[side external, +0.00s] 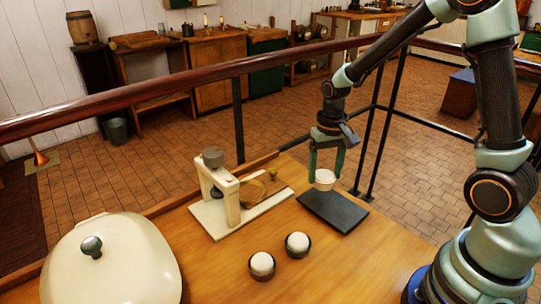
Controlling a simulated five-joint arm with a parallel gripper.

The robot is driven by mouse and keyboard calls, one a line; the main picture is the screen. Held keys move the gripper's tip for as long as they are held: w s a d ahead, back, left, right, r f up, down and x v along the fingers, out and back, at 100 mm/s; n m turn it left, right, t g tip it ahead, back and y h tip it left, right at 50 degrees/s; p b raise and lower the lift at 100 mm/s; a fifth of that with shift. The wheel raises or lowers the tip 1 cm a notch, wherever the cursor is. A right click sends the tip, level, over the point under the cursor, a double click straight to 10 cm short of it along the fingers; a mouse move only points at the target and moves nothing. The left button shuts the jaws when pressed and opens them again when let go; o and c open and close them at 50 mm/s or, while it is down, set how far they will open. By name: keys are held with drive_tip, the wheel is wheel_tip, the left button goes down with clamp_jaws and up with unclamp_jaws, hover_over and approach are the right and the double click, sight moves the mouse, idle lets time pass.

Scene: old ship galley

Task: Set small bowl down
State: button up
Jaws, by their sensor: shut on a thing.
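My gripper (325,166) hangs pointing down near the far right part of the wooden table. It is shut on a small cream bowl (324,181), with a green finger at either side. The bowl looks upright and is over the far part of a flat dark slab (335,211). I cannot tell whether the bowl touches the slab or is a little above it.
Two dark cups with pale tops (262,265) (297,243) stand in front of the slab. A cream press-like stand (228,195) is to the left. A large lidded cream pot (112,262) fills the front left. A railing (200,83) runs behind. Bare table lies at front right.

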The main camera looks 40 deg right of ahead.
drive_tip(key=shift+f, duration=2.05)
drive_tip(key=shift+f, duration=0.1)
drive_tip(key=o, duration=1.4)
wheel_tip(320, 180, up, 12)
drive_tip(key=shift+r, duration=0.15)
wheel_tip(320, 180, up, 5)
drive_tip(key=n+t, duration=0.2)
hover_over(324, 175)
drive_tip(key=s+a, duration=0.2)
drive_tip(key=s, duration=0.1)
drive_tip(key=s+a+r+n+t, duration=0.3)
drive_tip(key=s+r, duration=0.1)
drive_tip(key=s, duration=0.1)
drive_tip(key=shift+s+a+t, duration=0.25)
drive_tip(key=shift+s+t, duration=0.05)
drive_tip(key=shift+s, duration=0.1)
